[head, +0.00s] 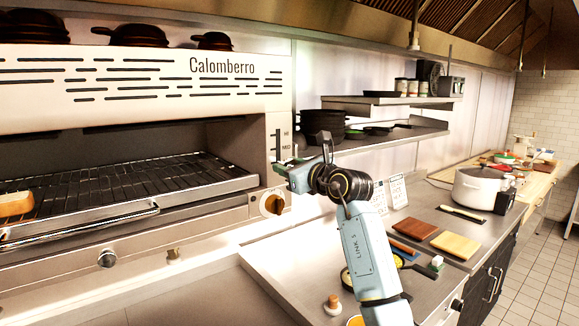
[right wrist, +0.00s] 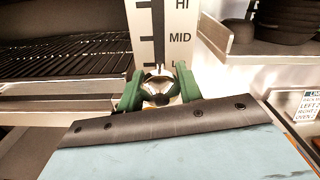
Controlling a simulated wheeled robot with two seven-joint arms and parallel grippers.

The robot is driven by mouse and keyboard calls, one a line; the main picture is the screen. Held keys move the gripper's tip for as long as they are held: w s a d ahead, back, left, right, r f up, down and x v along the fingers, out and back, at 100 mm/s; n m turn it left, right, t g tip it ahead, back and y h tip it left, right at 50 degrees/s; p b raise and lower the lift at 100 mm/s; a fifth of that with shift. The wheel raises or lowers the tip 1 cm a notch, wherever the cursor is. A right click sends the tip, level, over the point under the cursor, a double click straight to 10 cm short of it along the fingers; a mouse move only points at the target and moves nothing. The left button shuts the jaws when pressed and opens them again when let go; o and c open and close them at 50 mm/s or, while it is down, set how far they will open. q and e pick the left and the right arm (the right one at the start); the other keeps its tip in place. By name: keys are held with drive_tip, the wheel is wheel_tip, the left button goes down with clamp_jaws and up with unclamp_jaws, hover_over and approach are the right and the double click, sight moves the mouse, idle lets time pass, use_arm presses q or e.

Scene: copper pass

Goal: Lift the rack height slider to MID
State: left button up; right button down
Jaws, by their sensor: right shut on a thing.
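The rack height slider's scale (head: 284,142) is on the right front post of the Calomberro grill. It reads HI at the top and MID below. In the right wrist view the scale (right wrist: 177,38) shows a dark vertical slot, and a lower label is mostly hidden. My right gripper (right wrist: 159,78) has its green fingers on either side of the slider's round knob (right wrist: 158,86) and is shut on it. The knob sits below the MID mark. In the head view the right gripper (head: 284,168) covers the knob. My left gripper is not in view.
The grill rack (head: 110,190) lies left of the post, with a front handle and a bread-like item (head: 16,204). An orange dial (head: 272,203) is just below the gripper. Shelves with pans (head: 375,132) stand close on the right. The counter below holds boards (head: 455,245) and a pot (head: 480,188).

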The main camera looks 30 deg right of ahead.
wheel_tip(320, 180, up, 4)
drive_tip(key=shift+r+p, duration=0.1)
drive_tip(key=shift+p, duration=0.95)
drive_tip(key=c, duration=0.9)
unclamp_jaws()
drive_tip(key=shift+f, duration=0.25)
drive_tip(key=shift+f, duration=0.1)
drive_tip(key=shift+s+b, duration=0.3)
drive_tip(key=shift+s, duration=0.15)
drive_tip(key=s+b, duration=0.1)
drive_tip(key=s, duration=0.3)
drive_tip(key=s+b, duration=0.1)
drive_tip(key=s, duration=0.3)
drive_tip(key=s+d+b, duration=0.1)
drive_tip(key=s, duration=0.3)
drive_tip(key=shift+s, duration=0.25)
